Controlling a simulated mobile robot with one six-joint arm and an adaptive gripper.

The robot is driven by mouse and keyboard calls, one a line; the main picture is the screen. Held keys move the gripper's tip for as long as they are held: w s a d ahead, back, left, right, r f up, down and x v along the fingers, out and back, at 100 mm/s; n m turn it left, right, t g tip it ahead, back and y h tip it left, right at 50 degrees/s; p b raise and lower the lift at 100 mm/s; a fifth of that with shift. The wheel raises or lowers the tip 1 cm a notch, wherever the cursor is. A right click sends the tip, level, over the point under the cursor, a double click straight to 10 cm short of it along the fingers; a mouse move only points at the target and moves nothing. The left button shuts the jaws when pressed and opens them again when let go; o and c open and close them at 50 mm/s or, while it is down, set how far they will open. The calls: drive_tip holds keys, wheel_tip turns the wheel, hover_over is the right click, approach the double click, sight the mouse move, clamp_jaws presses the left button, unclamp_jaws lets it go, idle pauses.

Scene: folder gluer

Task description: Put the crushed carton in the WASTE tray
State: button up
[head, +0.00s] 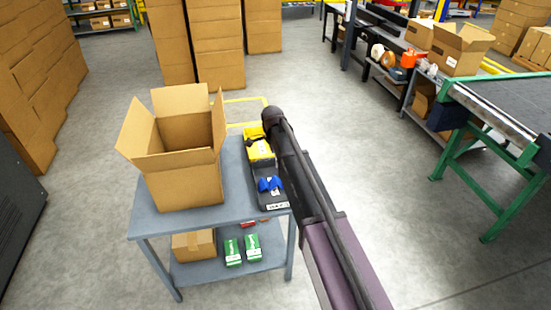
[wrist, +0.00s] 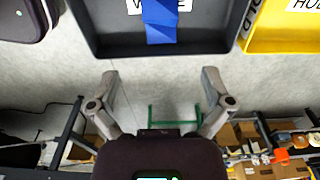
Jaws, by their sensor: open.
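A small blue crumpled piece, apparently the crushed carton (head: 270,184), shows within the dark grey tray (head: 268,199) on the blue-grey cart. In the wrist view the blue carton (wrist: 159,22) is at the top, over the dark tray (wrist: 205,43), and covers part of a white label whose letters fit WASTE. My gripper (wrist: 160,76) is open with nothing between its fingers. The tray and carton lie beyond its fingertips in that view, apart from them. In the head view my arm hides most of the gripper.
A yellow tray (head: 258,150), apparently marked HOLD, adjoins the dark tray. A large open cardboard box (head: 183,185) fills the cart's left side. The cart's lower shelf (head: 213,270) holds green-and-white boxes and a brown carton. A green-framed conveyor (head: 500,110) stands right; grey floor lies between.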

drive_tip(key=shift+s, duration=0.1)
idle(0.3)
drive_tip(key=s+d+n, duration=1.4)
drive_tip(key=s+d, duration=0.8)
drive_tip(key=s, duration=0.4)
drive_tip(key=shift+s+n+y, duration=0.3)
drive_tip(key=shift+n, duration=0.1)
wheel_tip(320, 180, up, 10)
drive_tip(key=p, duration=0.9)
drive_tip(key=shift+f+p, duration=0.15)
drive_tip(key=shift+p, duration=0.2)
